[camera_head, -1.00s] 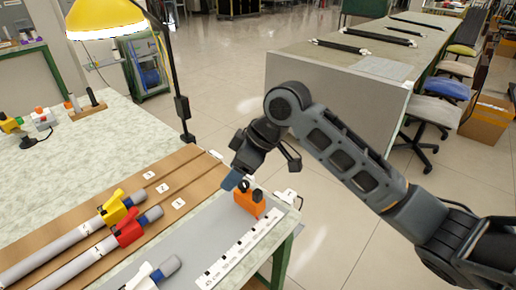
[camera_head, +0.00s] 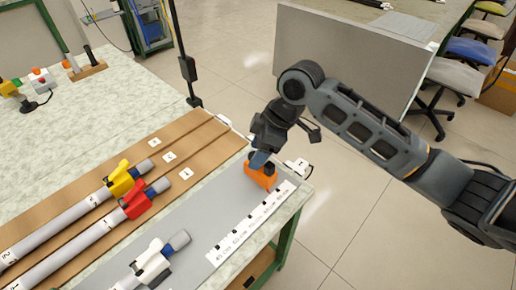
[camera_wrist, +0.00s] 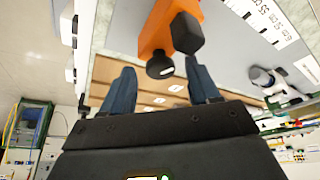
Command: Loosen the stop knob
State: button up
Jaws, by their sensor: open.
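The orange stop (camera_head: 258,176) sits on the grey plate near the right end of the bench, beside the white scale strip. In the wrist view the orange stop (camera_wrist: 168,28) has a black block on it and a round black knob (camera_wrist: 160,65) facing my gripper. My gripper (camera_head: 262,160) is over the stop in the head view and partly hides it. In the wrist view my gripper (camera_wrist: 162,80) is open, with its two blue fingers on either side of the knob's line. I cannot tell whether either finger touches the knob.
The scale strip (camera_head: 250,222) runs along the plate. Rods with a yellow clamp (camera_head: 122,179), a red clamp (camera_head: 136,203) and a white clamp (camera_head: 152,264) lie left of the stop. A dark lamp post (camera_head: 187,70) stands behind. The bench's right edge is close.

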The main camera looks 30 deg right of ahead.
jog(key=shift+a, duration=0.1)
jog(key=c, duration=1)
jog(key=shift+c, duration=0.2)
jog(key=shift+f+n, duration=0.15)
jog(key=shift+n, duration=0.25)
jog(key=shift+w+n+g+b, duration=0.1)
jog(key=shift+n+g+b, duration=0.4)
jog(key=shift+n, duration=0.4)
jog(key=shift+w+n+g+y+b, duration=0.1)
jog(key=shift+n+g+y+b, duration=0.35)
jog(key=shift+n, duration=1.05)
jog(key=shift+h, duration=0.25)
jog(key=o, duration=1)
